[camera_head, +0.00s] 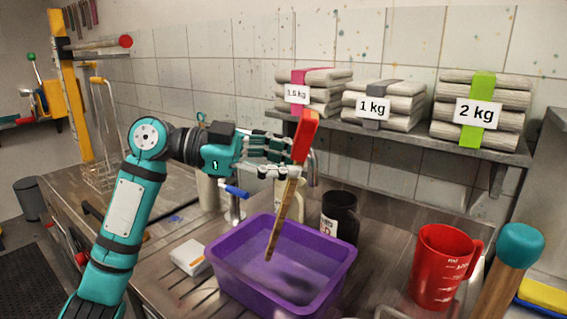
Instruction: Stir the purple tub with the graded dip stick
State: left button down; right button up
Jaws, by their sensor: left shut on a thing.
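The graded dip stick (281,217) is a brown wooden stick with a red top end. My left gripper (306,166) is shut on the stick just below its red end. The stick hangs slightly tilted, its lower tip over the tub's left inner part. I cannot tell whether the tip touches the contents. My right gripper is not in view.
A dark bottle (340,217) stands just behind the tub. A red measuring jug (440,268) is to the right, beside a teal-topped wooden handle (519,246). A small white box (190,257) lies left of the tub. A shelf (420,140) holds labelled cloth stacks.

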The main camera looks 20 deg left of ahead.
aim_at(301, 116)
pick_arm(q)
jog(key=shift+s+d+r+p, duration=0.45)
jog(key=shift+r+p, duration=0.45)
jog(key=shift+r, duration=0.5)
jog(key=shift+s+d+r+p, duration=0.45)
jog(key=shift+r+p, duration=0.5)
jog(key=shift+r, duration=0.4)
jog(key=shift+s+d+r+p, duration=0.45)
jog(key=shift+r+p, duration=0.45)
jog(key=shift+r, duration=0.5)
notch_tip(301, 116, up, 11)
jog(key=p, duration=0.9)
jog(key=shift+f, duration=0.1)
